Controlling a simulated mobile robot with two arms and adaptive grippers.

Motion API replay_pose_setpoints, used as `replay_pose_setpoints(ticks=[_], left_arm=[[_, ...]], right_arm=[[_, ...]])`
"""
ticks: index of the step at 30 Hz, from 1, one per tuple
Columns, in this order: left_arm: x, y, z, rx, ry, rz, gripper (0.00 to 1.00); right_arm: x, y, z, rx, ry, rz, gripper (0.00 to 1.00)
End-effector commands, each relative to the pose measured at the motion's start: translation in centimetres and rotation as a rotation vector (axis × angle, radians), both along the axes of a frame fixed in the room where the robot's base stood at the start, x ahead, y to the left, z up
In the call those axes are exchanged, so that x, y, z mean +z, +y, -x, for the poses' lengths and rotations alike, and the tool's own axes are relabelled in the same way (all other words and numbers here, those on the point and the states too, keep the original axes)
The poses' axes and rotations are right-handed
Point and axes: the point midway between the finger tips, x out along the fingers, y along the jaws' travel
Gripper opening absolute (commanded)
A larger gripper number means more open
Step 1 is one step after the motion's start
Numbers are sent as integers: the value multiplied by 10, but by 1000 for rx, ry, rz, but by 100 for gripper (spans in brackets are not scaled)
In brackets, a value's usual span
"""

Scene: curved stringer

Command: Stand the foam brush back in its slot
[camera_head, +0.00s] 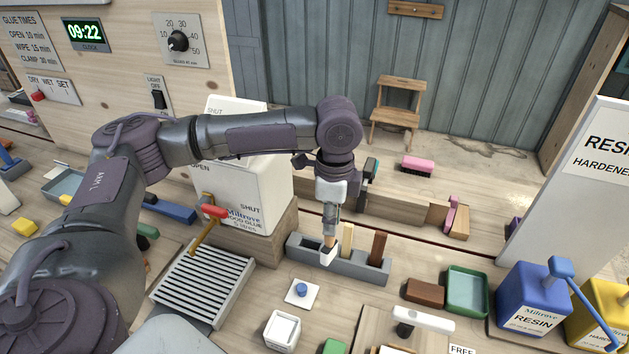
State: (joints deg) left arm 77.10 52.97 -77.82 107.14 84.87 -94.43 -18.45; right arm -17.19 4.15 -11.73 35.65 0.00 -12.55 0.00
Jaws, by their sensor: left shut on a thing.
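My left gripper (330,217) points down above the grey slotted holder (350,271). It is shut on the foam brush (328,254), a slim piece with a pale end hanging below the fingers. The brush overlaps the holder's front left part in the picture; I cannot tell whether its lower end touches the holder. A dark empty slot (309,243) shows at the holder's left. A cream upright piece (347,238) and a brown one (378,247) stand in the slots to the right. My right gripper is not in view.
A large white glue container (240,180) stands on a wooden block behind left. A slatted grey rack (203,285) lies left of the holder. In front are a small white pot (282,331) and a blue-knobbed plate (301,292). A green tray (467,291) and blue resin can (530,300) stand right.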

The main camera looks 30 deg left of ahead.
Motion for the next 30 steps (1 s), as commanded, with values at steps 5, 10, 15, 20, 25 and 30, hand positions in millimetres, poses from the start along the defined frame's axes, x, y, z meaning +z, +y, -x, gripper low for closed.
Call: replay_pose_setpoints(ticks=[5,10,15,20,25,30], left_arm=[[4,27,-20,-443,-7,9,2],[3,53,-36,-857,-17,12,2],[3,73,-46,-1160,-22,9,2],[2,83,-51,-1307,-24,7,2],[-1,85,-52,-1343,-24,6,2],[-8,84,-51,-1342,-25,7,2]], right_arm=[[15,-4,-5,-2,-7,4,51],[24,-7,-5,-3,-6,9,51],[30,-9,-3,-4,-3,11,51],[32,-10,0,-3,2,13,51],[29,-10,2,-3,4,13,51],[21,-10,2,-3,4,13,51]])
